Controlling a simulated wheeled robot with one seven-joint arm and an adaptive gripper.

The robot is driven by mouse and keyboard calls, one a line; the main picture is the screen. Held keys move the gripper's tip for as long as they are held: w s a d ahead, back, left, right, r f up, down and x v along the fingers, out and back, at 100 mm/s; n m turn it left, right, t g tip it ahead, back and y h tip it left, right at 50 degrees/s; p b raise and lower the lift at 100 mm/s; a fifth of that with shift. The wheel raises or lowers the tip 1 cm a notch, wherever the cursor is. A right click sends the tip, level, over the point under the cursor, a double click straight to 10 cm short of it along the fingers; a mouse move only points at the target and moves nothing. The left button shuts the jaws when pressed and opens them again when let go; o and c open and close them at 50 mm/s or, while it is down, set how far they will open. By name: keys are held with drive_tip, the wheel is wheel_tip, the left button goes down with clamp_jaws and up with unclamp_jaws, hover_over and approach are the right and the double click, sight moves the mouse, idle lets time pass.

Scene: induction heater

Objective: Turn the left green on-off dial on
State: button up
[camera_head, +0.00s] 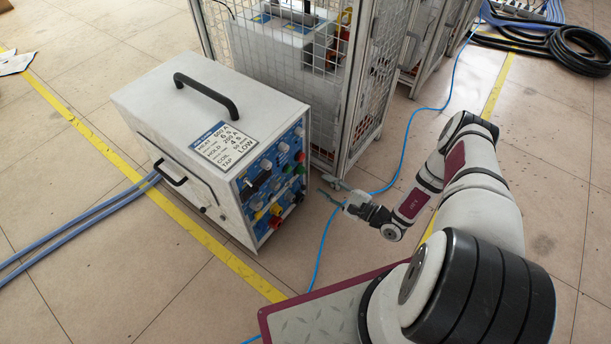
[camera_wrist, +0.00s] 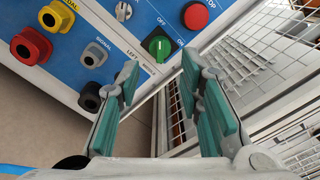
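A green dial (camera_wrist: 158,47) sits on the heater's blue front panel (camera_wrist: 110,30), with OFF and ON lettering around it.
A red button (camera_wrist: 196,17) is up and right of the dial. A red socket (camera_wrist: 30,46) and other sockets are to the left. A wire-mesh cage (camera_head: 365,90) stands close behind the heater. A blue cable (camera_head: 320,250) lies on the floor under my gripper.

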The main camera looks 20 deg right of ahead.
sight(305, 173)
drive_tip(key=b+x, duration=0.2)
drive_tip(key=x, duration=0.7)
drive_tip(key=shift+b, duration=0.3)
drive_tip(key=shift+c, duration=0.4)
clamp_jaws()
